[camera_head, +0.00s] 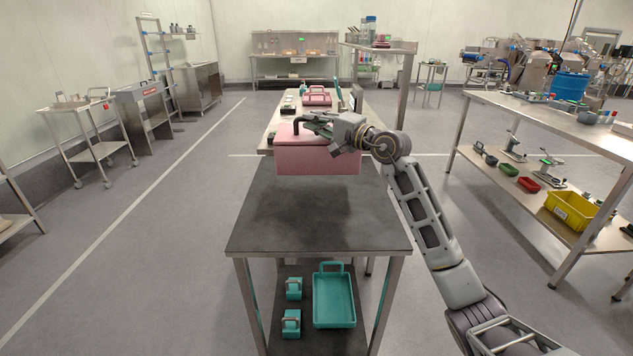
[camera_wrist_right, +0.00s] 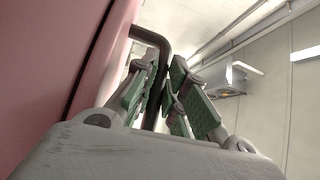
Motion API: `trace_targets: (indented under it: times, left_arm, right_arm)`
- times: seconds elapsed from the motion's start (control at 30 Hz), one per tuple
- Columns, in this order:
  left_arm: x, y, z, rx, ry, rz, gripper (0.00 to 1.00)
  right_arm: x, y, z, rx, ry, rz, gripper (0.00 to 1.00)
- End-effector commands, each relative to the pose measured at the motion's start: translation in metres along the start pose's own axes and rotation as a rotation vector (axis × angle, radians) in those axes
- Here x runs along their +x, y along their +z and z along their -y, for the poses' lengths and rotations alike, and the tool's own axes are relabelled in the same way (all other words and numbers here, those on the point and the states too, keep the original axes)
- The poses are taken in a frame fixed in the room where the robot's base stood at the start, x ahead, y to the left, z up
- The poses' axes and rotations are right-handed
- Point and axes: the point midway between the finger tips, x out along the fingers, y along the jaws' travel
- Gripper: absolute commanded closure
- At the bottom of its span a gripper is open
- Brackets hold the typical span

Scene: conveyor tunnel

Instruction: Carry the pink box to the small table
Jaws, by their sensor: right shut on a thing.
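The pink box (camera_head: 318,162), with a dark bar handle (camera_head: 297,122) on top, is at the far end of a dark-topped small table (camera_head: 318,230). I cannot tell whether its base touches the tabletop or hangs just above it. My right gripper (camera_head: 312,124) reaches over the box from the right and is shut on its handle. In the right wrist view, the green-padded fingers (camera_wrist_right: 165,98) close around the dark handle (camera_wrist_right: 152,45), with the pink box wall (camera_wrist_right: 60,60) at the left. My left gripper is not in view.
Behind stands a longer table with another pink item (camera_head: 317,97) and small things. Teal trays (camera_head: 334,300) lie on the small table's lower shelf. A workbench (camera_head: 540,118) with a yellow bin (camera_head: 571,212) is at the right. The front of the small tabletop is bare.

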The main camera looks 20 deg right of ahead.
Motion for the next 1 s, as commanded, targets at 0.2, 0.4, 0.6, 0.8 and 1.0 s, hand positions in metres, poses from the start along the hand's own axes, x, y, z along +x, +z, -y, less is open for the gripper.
trace_targets:
  times: [0.2,0.4,0.6,0.8,1.0]
  left_arm:
    - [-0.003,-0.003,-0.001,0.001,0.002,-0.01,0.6]
    - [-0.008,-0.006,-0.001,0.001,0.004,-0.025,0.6]
    - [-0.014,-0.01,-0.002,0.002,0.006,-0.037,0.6]
    - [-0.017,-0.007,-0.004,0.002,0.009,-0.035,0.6]
    - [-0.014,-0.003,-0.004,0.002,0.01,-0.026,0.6]
  right_arm:
    - [-0.002,0.002,-0.018,0.002,-0.004,-0.001,1.0]
    - [-0.003,0.004,-0.044,0.002,-0.004,0.0,1.0]
    - [-0.004,0.005,-0.058,0.0,-0.005,0.0,1.0]
    - [-0.004,0.005,-0.058,-0.001,-0.005,-0.001,1.0]
    - [-0.004,0.005,-0.06,-0.001,-0.005,0.0,1.0]
